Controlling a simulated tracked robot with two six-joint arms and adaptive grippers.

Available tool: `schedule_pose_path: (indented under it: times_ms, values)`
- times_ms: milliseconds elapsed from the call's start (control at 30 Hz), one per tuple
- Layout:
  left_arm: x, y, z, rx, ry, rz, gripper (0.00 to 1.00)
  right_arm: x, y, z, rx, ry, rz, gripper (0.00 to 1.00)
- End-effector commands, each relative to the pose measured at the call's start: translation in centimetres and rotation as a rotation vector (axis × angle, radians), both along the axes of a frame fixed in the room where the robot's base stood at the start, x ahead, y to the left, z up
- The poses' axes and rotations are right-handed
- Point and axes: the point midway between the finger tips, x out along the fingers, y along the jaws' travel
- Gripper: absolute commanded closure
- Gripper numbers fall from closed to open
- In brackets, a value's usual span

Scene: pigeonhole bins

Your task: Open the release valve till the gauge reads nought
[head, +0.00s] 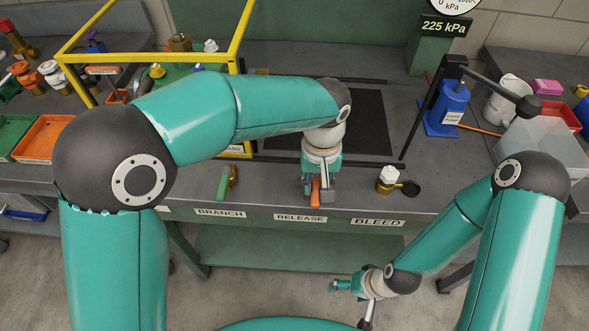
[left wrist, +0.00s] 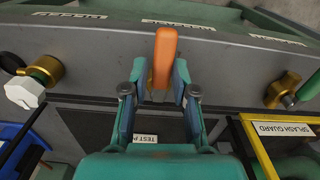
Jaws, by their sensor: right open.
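The release valve's orange handle (head: 315,194) stands above the RELEASE label (head: 300,218) on the bench front. My left gripper (head: 319,186) is over it. In the left wrist view the orange handle (left wrist: 164,58) lies between the two fingers of my left gripper (left wrist: 160,82); I cannot tell whether both fingers touch it. My right gripper (head: 340,287) is open and empty, low in front of the bench, pointing left.
The green-handled branch valve (head: 223,183) stands left of the release valve, and the white-knobbed bleed valve (head: 390,178) stands right. A yellow guard frame (head: 150,58) rises at back left. A blue hand pump (head: 450,105) and a clear bin (head: 540,145) stand at right.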

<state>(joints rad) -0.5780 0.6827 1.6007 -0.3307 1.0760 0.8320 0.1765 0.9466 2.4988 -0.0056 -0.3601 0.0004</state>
Motion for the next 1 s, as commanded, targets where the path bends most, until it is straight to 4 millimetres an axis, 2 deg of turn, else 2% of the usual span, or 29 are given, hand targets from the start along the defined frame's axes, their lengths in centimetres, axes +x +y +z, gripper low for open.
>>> schedule_pose_path:
  times_ms: [400, 833, 1000]
  values:
    - [0.0, 0.1, 0.4, 0.001, 0.0, -0.003, 0.62, 0.0, 0.0, 0.3, 0.0, 0.0, 0.0, 0.21]
    - [0.0, 0.1, 5.3, 0.002, 0.0, -0.004, 0.62, 0.0, 0.0, 4.3, 0.0, 0.0, 0.0, 0.21]
    - [0.0, 0.1, 6.1, 0.003, 0.001, -0.004, 0.62, 0.0, 0.0, 4.9, 0.0, 0.0, 0.0, 0.21]
